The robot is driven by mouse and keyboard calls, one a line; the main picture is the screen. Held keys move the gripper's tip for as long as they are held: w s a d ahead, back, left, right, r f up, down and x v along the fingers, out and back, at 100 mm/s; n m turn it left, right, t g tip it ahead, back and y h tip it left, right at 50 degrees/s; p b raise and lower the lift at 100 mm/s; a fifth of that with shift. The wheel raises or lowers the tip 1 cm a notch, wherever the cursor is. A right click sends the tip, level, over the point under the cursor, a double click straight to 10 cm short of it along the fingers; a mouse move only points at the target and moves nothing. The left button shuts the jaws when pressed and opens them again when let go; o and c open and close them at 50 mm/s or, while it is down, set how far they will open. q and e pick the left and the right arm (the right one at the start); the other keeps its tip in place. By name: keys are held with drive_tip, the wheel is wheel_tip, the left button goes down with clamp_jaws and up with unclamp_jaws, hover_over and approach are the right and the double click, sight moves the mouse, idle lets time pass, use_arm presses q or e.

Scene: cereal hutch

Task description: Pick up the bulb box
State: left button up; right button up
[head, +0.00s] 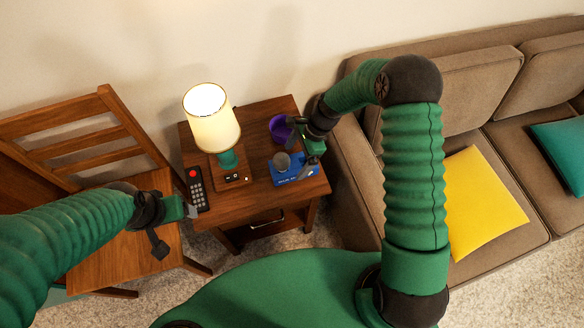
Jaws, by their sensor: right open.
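The bulb box appears to be the blue box (287,179) on the right front part of the small wooden table, with a grey round shape at its top left. My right gripper (311,157) is open, at the right side of the blue box and partly over it. I cannot tell whether its fingers touch the box. My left gripper (190,211) is at the table's left front edge, beside the remote control; its fingers are too small to read.
The wooden table (258,200) also bears a lit lamp (212,125), a purple cup (279,128) behind the box, and a black remote (195,188) at the left. A wooden chair (120,237) stands left. A brown sofa (355,185) with a yellow cushion (483,203) stands right.

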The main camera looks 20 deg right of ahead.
sight(294, 164)
drive_tip(key=x, duration=0.3)
drive_tip(key=b+x, duration=0.1)
drive_tip(key=shift+d+f, duration=0.3)
drive_tip(key=shift+f, duration=0.05)
drive_tip(key=shift+d, duration=0.1)
drive_tip(key=shift+r, duration=0.1)
drive_tip(key=shift+c, duration=1.1)
drive_tip(key=shift+a, duration=0.2)
drive_tip(key=c, duration=0.7)
drive_tip(key=shift+d, duration=0.1)
drive_tip(key=c, duration=0.6)
use_arm(q)
drive_tip(key=shift+d+f, duration=0.25)
drive_tip(key=shift+f, duration=0.3)
use_arm(e)
drive_tip(key=shift+r, duration=0.1)
